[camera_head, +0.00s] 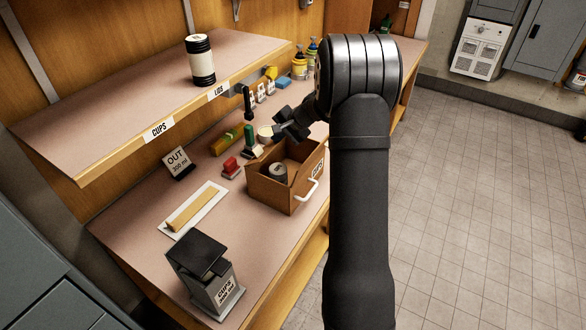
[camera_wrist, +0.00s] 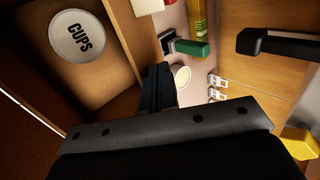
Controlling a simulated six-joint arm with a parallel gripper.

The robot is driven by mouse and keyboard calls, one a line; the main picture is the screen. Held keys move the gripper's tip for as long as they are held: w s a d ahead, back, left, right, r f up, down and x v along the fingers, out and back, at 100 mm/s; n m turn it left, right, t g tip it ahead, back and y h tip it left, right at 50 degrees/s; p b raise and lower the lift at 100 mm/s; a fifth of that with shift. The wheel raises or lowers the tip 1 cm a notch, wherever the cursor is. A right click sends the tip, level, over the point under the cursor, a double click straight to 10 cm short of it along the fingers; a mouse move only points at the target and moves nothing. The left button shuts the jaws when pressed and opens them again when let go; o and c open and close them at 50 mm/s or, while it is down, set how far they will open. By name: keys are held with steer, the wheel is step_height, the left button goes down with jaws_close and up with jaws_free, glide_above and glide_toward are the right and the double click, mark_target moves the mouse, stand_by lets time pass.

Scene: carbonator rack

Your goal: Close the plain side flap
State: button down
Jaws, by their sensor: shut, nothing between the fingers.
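The wrist view shows this container's pale lid marked CUPS (camera_wrist: 79,36) and the box's wall (camera_wrist: 130,30). I cannot tell which panel is the plain side flap. My gripper (camera_head: 282,128) is shut and empty at the box's far side. In the wrist view its dark fingers (camera_wrist: 157,84) are close beside the box wall; contact is unclear.
A green-handled stamp (camera_head: 248,138) and a red stamp (camera_head: 231,167) stand behind and left of the box. A cream bar lies on a white tray (camera_head: 212,192). A dark CUPS dispenser (camera_head: 210,275) stands at the front. A shelf (camera_head: 150,90) overhangs the bench's back.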

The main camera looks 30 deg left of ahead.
steer(key=shift+d+f, duration=0.15)
steer(key=shift+f, duration=0.35)
steer(key=shift+d+f, duration=0.15)
steer(key=shift+f, duration=0.15)
steer(key=shift+f, duration=0.55)
stand_by(0.3)
